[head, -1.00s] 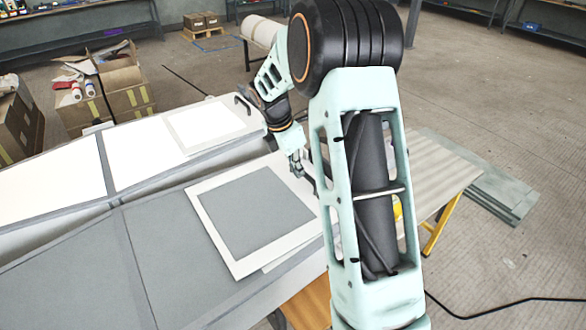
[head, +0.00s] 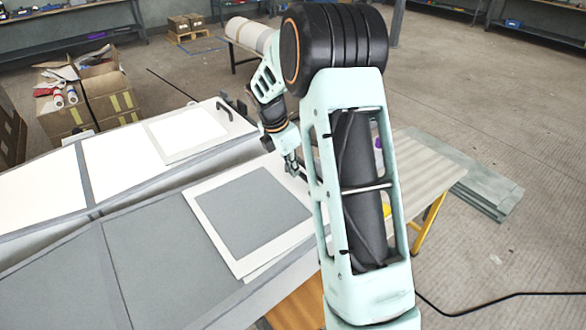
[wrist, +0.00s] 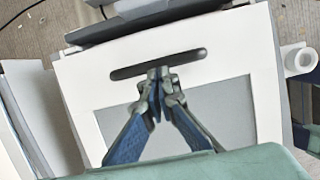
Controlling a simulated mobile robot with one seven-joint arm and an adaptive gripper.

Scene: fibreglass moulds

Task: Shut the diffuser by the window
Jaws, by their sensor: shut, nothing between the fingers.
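No part is marked as the diffuser, so I cannot tell for certain which one it is. A white frame with a grey inset (head: 252,207) lies on the near grey mould in the head view. The wrist view shows a white panel (wrist: 78,75) with a grey inset and a long dark handle or slot (wrist: 125,73) near its far edge. My gripper (wrist: 160,75) is shut and empty, its fingertips over this dark handle. Whether they touch it I cannot tell. In the head view my gripper (head: 292,172) is at the far right corner of the framed panel, partly hidden by my arm.
A second white panel (head: 187,134) with a dark handle (head: 224,109) lies on the far mould. A pale ribbed table (head: 425,170) stands at right, with flat sheets (head: 490,190) on the floor beyond. Cardboard boxes (head: 90,100) stand at left. Open floor lies right.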

